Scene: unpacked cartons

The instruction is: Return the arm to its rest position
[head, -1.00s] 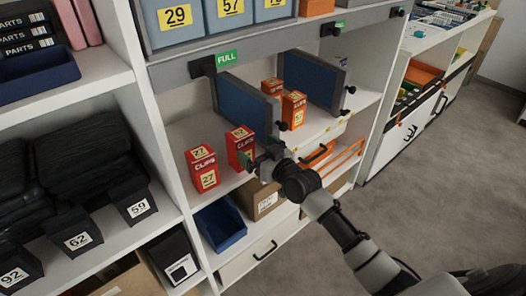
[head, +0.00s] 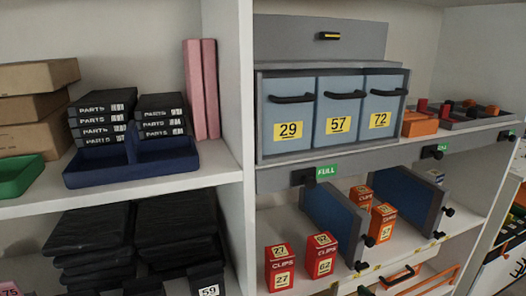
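Neither of my arms shows clearly in the head view, and no gripper can be made out. A small greenish sliver sits at the bottom edge below the red clips boxes; I cannot tell whether it is part of my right gripper. The red clips box 27 (head: 279,268) and the red clips box 62 (head: 321,256) stand upright side by side on the lower right shelf. More orange-red boxes (head: 381,224) stand behind, between two blue panels (head: 333,217).
Blue-grey bins (head: 288,115) numbered 29, 57 and 72 stand above a green FULL label (head: 327,170). A white upright (head: 229,90) divides the shelves. An orange handle (head: 398,275) shows at bottom right.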

